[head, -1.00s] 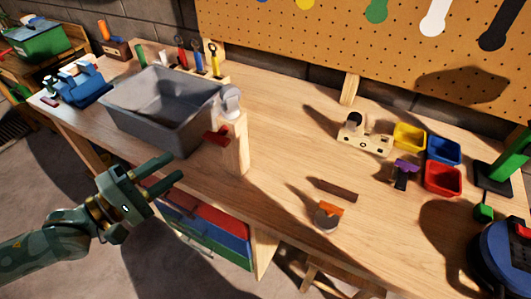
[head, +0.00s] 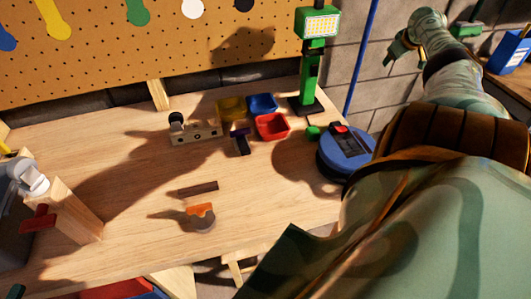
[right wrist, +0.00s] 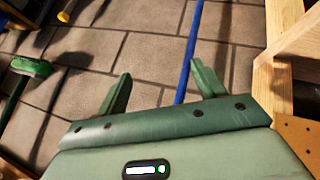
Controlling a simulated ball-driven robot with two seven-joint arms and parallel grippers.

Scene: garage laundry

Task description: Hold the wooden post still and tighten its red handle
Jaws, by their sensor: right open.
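The wooden post (head: 75,212) stands at the left of the bench in the head view, leaning in the tilted picture. Its red handle (head: 38,219) sticks out from the post's left side. A pale grey rounded fitting (head: 28,177) sits by the post's top. My right gripper (right wrist: 163,92) is open and empty in the right wrist view, with floor bricks behind it. In the head view my right arm reaches to the far right, and its hand (head: 402,46) is far from the post. Only a dark green tip (head: 15,292), perhaps my left gripper, shows at the bottom left corner.
The bench holds a pale wooden block (head: 195,133), yellow (head: 231,107), blue (head: 263,103) and red (head: 271,125) bins, a brown bar (head: 198,188) and an orange-and-grey tool (head: 203,218). A green lamp (head: 309,75) and a blue round machine (head: 346,152) stand right. A blue pole (right wrist: 188,55) is near my right gripper.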

